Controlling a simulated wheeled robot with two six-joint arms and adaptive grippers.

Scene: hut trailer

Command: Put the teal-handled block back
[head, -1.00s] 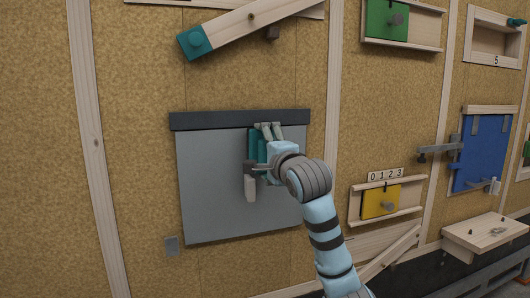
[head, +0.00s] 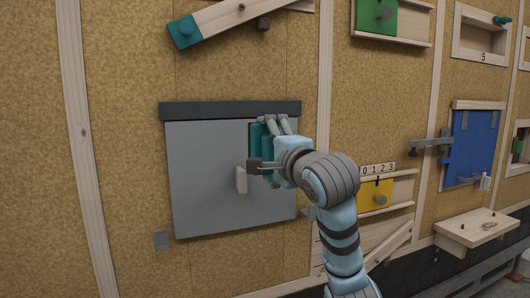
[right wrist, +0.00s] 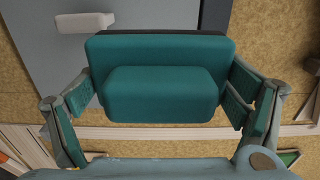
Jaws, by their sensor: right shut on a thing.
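The teal-handled block (head: 257,142) is in my right gripper (head: 268,146), in front of the right part of a grey wall panel (head: 205,180). In the right wrist view the teal handle (right wrist: 160,95) fills the space between the two finger pads of the right gripper (right wrist: 158,98). A dark edge shows behind the handle; the rest of the block is hidden. A pale handle (head: 241,180) sticks out from the panel, just left of and below the gripper, and also shows at the upper left in the right wrist view (right wrist: 85,22). My left gripper is not in view.
A dark bar (head: 230,109) runs along the panel's top. A sloped wooden beam with a teal end (head: 184,32) is above. To the right are a green slider (head: 377,15), a yellow slider (head: 375,195), a blue door (head: 470,147) and a wooden shelf (head: 473,230).

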